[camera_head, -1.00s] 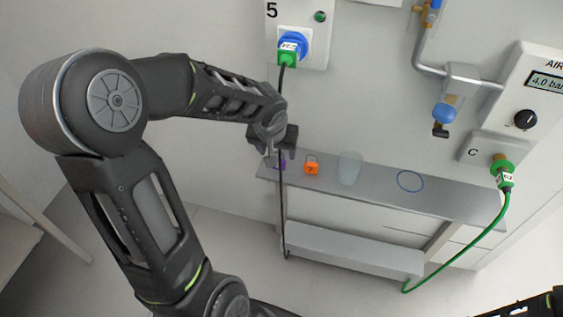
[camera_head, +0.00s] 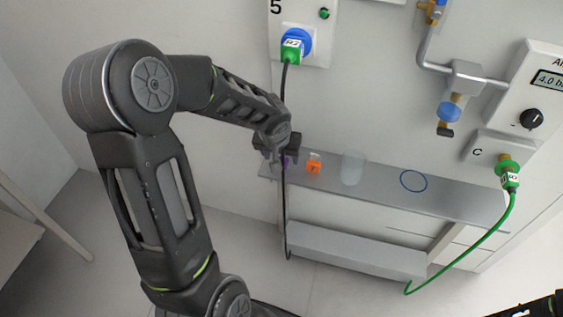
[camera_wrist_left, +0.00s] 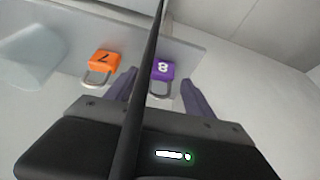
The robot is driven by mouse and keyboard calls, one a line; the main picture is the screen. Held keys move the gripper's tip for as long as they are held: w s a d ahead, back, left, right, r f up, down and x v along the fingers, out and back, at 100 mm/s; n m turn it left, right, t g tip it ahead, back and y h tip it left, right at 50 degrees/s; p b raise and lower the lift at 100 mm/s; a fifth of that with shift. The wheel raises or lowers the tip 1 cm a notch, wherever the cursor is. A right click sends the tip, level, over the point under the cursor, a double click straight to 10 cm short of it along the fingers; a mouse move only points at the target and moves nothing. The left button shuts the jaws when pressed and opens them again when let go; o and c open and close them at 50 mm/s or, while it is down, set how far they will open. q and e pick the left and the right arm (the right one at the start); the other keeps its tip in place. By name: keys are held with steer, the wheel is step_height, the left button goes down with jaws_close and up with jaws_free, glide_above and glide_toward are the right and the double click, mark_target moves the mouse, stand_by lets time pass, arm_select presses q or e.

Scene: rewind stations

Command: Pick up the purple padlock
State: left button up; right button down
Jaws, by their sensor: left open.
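The purple padlock (camera_wrist_left: 162,70) carries a white 8 and lies on the grey shelf, with its shackle toward my gripper. In the head view only a bit of the purple padlock (camera_head: 284,161) shows behind my left gripper and a hanging cable. My left gripper (camera_wrist_left: 158,88) is open, with one finger on each side of the purple padlock in the wrist view. Whether the fingers reach down beside it is hard to tell. A dark cable (camera_wrist_left: 146,75) crosses in front of the gripper. My right gripper is not clearly seen.
An orange padlock (camera_head: 314,167) marked 7 lies close beside the purple one. A translucent cup (camera_head: 352,168) and a blue ring (camera_head: 413,181) are farther right on the shelf (camera_head: 459,203). The dark cable (camera_head: 284,215) hangs from the green plug (camera_head: 292,53) past the shelf's left end.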

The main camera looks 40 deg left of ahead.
mark_target(281, 158)
arm_select(q)
steer(key=x, duration=0.2)
steer(key=shift+w+a+f, duration=0.1)
steer(key=shift+f, duration=0.2)
steer(key=shift+c, duration=0.3)
steer(key=shift+r, duration=0.1)
jaws_close()
stand_by(0.4)
